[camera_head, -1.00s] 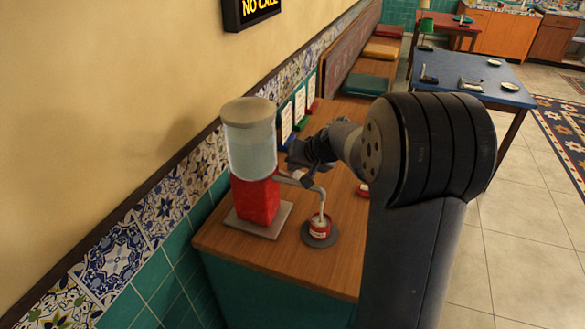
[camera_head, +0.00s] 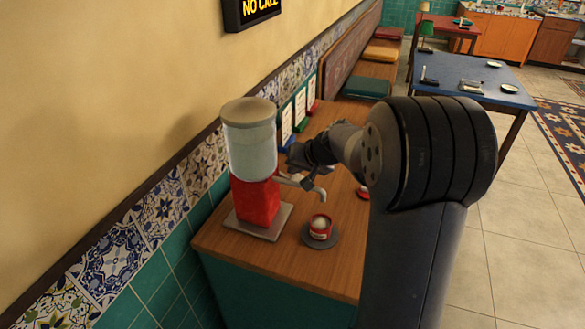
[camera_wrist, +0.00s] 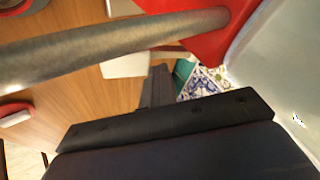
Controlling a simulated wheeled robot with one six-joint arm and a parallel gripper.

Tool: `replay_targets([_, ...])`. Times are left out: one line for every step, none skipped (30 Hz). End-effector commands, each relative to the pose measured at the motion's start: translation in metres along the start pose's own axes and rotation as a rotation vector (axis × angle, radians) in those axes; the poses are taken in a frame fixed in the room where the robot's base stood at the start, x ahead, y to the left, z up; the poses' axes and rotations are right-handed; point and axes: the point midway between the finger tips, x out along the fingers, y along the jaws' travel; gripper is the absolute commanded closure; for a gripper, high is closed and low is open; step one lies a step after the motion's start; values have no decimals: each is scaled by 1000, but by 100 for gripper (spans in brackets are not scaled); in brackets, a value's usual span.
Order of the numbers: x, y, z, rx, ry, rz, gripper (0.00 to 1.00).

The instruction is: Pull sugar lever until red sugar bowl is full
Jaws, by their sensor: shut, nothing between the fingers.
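The sugar dispenser has a clear tank (camera_head: 250,150) on a red body (camera_head: 256,203). Its grey curved spout (camera_head: 318,190) points down over the red sugar bowl (camera_head: 320,228). White sugar shows at the bowl's top, and no stream falls from the spout. The lever is hard to tell apart from the spout and my gripper in the head view. My gripper (camera_head: 304,160) is shut and empty, beside the tank and just above the spout. In the wrist view, its dark fingers (camera_wrist: 158,88) are close together near the grey spout (camera_wrist: 100,45); any contact is unclear.
The bowl sits on a dark saucer (camera_head: 308,241) on the wooden counter (camera_head: 285,262). Another red item (camera_head: 362,191) is partly hidden behind my arm. Coloured cards (camera_head: 287,126) stand along the tiled wall. The counter front is clear.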

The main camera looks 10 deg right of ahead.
Motion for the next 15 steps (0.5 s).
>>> replay_targets([-1,0,0,0,-3,2,100])
replay_targets([-2,0,0,0,-3,2,100])
replay_targets([-4,-1,-2,0,-3,2,100])
replay_targets([-5,-2,-2,0,-2,2,100])
replay_targets([-6,-3,-3,0,-2,2,100])
replay_targets([-8,-4,-5,0,-2,2,100])
replay_targets([-9,-5,-6,0,-2,2,100])
replay_targets([-11,-6,-7,0,-1,2,100])
replay_targets([-12,-7,-8,0,-1,2,100])
replay_targets([-14,-8,-9,-1,-1,2,100])
replay_targets([-15,-9,-10,-1,-1,2,100])
replay_targets([-17,-11,-12,-1,0,2,100])
replay_targets([-18,-12,-13,-1,0,2,100])
replay_targets([-20,-12,-14,-1,0,2,100])
replay_targets([-21,-14,-15,-1,0,2,100])
